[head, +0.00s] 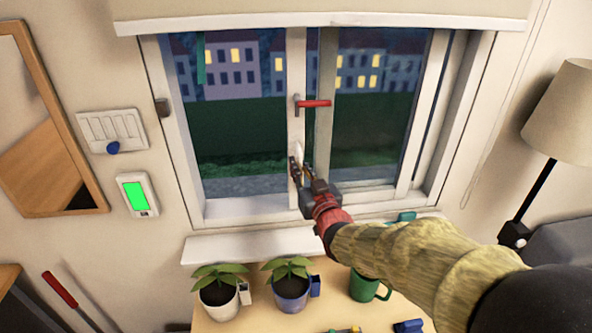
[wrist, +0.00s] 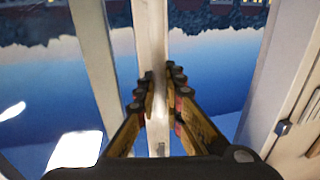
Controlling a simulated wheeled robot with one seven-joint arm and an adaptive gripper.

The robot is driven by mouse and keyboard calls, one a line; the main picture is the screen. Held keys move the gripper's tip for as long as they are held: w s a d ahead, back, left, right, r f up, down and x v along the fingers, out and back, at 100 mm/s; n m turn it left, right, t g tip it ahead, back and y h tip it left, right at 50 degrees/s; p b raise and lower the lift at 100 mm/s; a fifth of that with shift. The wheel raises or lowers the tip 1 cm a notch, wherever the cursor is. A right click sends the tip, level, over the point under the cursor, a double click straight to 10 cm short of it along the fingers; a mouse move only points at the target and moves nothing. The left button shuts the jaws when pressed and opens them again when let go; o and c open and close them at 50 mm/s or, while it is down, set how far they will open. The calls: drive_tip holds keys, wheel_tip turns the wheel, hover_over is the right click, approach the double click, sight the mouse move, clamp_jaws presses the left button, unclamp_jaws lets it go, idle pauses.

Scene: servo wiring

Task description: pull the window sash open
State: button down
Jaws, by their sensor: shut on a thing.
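The window sash (head: 296,70) is a white frame with glass, and a red handle (head: 313,103) lies level on its upright edge. My gripper (head: 296,168) is at the lower part of that upright, below the red handle. In the wrist view my gripper (wrist: 160,78) has one finger on each side of a white upright bar (wrist: 152,40) and is shut on it. Whether this bar is the sash edge itself or a pull on it, I cannot tell. My wrist hides part of the lower frame.
A sill (head: 235,245) runs below the window. Under it, potted plants (head: 218,288) (head: 288,287) and a green mug (head: 368,285) stand on a table. A lamp (head: 562,112) stands at right. A wall panel with a green screen (head: 137,194) is at left.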

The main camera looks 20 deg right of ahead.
drive_tip(key=c, duration=1.9)
unclamp_jaws()
drive_tip(key=s, duration=1.2)
